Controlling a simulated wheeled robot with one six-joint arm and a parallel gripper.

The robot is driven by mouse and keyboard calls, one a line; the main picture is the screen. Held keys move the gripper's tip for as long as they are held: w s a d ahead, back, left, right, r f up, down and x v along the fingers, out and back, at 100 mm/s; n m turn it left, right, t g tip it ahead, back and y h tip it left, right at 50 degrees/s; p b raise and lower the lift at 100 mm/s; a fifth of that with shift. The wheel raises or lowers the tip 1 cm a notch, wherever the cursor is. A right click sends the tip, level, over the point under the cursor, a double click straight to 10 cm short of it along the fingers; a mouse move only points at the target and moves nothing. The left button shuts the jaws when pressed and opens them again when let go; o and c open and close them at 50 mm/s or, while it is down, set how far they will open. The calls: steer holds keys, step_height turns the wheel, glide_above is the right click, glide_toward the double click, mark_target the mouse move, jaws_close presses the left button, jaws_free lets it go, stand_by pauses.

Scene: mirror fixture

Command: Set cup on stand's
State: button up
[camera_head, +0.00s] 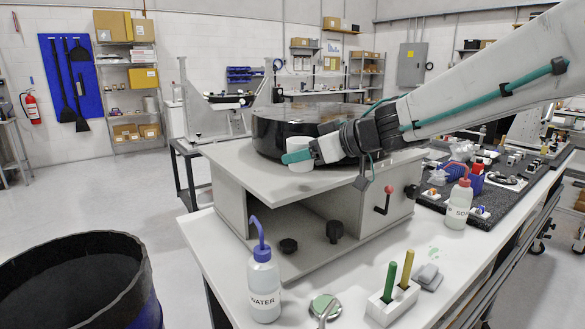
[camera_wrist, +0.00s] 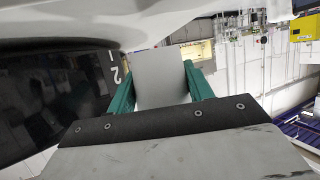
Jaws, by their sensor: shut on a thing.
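A small white cup (camera_head: 300,144) is held between the teal fingers of my gripper (camera_head: 297,157). It also shows in the wrist view (camera_wrist: 160,76), where the two fingers close on its sides. The cup is in front of the side of a black round piece (camera_head: 268,137), which sits on the flat top of a grey stand (camera_head: 225,162). The cup appears above this top; whether it touches the top or the black piece, I cannot tell. My forearm reaches in from the upper right and hides part of the black piece.
A water bottle (camera_head: 263,285), a holder (camera_head: 392,303) with green and yellow-green handles, and a second bottle (camera_head: 458,205) stand on the white bench. A red-knobbed lever (camera_head: 387,194) sticks out of the stand. A dark bin (camera_head: 75,285) is at lower left.

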mark_target(293, 166)
steer(key=x, duration=0.2)
steer(key=shift+w+a+r, duration=0.15)
steer(key=shift+w+a, duration=0.15)
steer(key=shift+a, duration=0.15)
steer(key=shift+f, duration=1.6)
steer(key=shift+f, duration=0.2)
steer(key=o, duration=1)
steer(key=shift+c, duration=0.2)
steer(key=shift+s+d+r, duration=0.1)
steer(key=shift+d+r, duration=0.05)
steer(key=shift+r, duration=0.15)
steer(key=v, duration=1.1)
steer(key=shift+s+d, duration=0.2)
steer(key=shift+d, duration=0.15)
